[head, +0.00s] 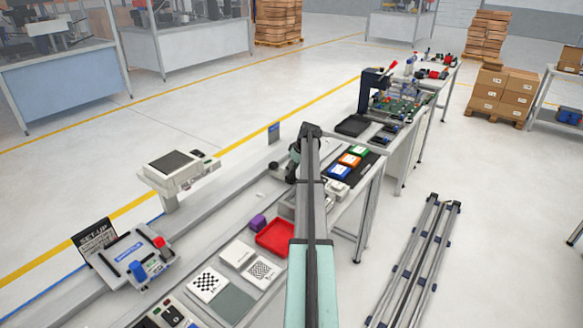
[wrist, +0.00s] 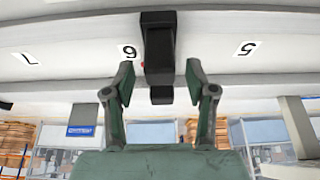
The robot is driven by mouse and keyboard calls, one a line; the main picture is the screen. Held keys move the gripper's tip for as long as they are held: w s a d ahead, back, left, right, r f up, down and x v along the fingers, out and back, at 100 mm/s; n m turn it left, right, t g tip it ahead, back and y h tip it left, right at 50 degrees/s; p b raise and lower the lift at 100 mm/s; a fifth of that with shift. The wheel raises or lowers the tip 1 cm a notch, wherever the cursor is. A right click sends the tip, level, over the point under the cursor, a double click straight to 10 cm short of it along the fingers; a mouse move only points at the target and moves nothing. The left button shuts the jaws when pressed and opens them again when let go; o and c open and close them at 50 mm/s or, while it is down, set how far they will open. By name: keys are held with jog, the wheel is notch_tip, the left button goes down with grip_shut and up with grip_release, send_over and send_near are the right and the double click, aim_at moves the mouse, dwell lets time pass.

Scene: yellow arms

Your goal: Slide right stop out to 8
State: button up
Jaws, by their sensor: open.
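In the wrist view, a black block-like stop (wrist: 159,45) sits on a pale rail or scale strip (wrist: 200,64). The strip carries the marks 7, 6 and 5 from left to right, and the stop is just right of the 6. A small red spot shows at the stop's left edge. My gripper (wrist: 159,82) is open, with one fingertip on each side of the stop's lower part. Gaps show between the fingers and the stop. I cannot tell whether this is the right stop. In the head view my arm hides most of this area.
Blue, orange and green boxes (head: 350,160) stand to the right. A white scale-like device (head: 178,168) stands at left.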

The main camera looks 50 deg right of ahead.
jog(key=shift+w+f, duration=0.1)
jog(key=shift+f, duration=0.2)
grip_shut()
jog(key=shift+d, duration=0.1)
